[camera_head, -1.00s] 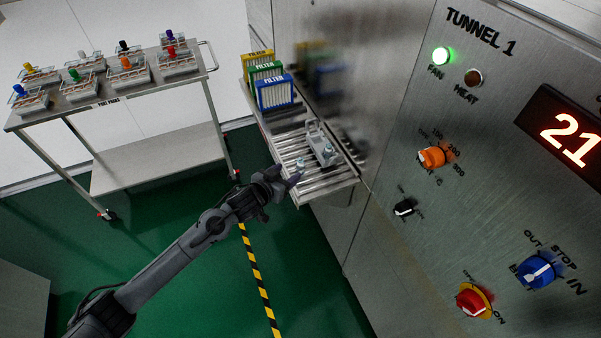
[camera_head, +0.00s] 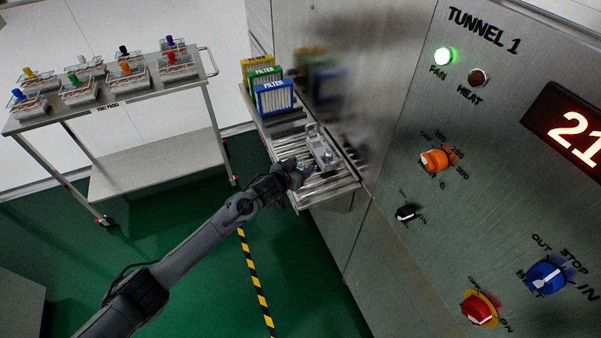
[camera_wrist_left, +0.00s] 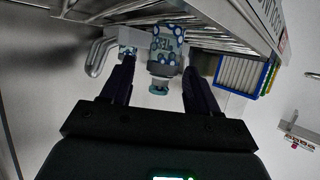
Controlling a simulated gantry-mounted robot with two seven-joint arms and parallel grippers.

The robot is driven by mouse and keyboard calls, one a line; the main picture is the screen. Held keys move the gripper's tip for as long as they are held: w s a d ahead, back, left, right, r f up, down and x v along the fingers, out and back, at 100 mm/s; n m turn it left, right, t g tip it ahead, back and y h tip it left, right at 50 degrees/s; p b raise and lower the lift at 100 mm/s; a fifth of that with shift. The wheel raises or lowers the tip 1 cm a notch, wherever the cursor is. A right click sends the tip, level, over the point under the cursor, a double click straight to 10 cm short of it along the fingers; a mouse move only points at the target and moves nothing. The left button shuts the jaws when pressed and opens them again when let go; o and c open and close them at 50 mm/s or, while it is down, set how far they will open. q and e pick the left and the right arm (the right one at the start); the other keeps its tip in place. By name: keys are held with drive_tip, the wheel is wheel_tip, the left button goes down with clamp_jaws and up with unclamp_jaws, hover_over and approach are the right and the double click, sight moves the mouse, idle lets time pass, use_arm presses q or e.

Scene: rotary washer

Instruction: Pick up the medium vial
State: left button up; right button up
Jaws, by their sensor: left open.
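A clear vial with a bluish dotted label and a teal-grey cap (camera_wrist_left: 161,58) shows between the fingers in the left wrist view, where the picture is upside down and the cap points down. I cannot read its size. A smaller-looking vial (camera_wrist_left: 128,53) shows behind the left finger. My left gripper (camera_wrist_left: 160,92) is open, one dark finger on each side of the nearer vial, with gaps visible. In the head view my left gripper (camera_head: 300,172) is over the front of the roller shelf (camera_head: 327,188), and its fingers mostly hide the vial. My right gripper is not in view.
A grey metal holder with a handle (camera_head: 314,138) stands on the rollers just behind the gripper. Blue, green and yellow filters (camera_head: 274,97) stand at the shelf's far end. The steel machine wall (camera_head: 370,110) is close on the right. A cart (camera_head: 110,93) with trays stands left.

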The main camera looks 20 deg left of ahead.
use_arm(q)
drive_tip(key=shift+w+f, duration=0.1)
drive_tip(key=shift+w, duration=0.1)
drive_tip(key=c, duration=1)
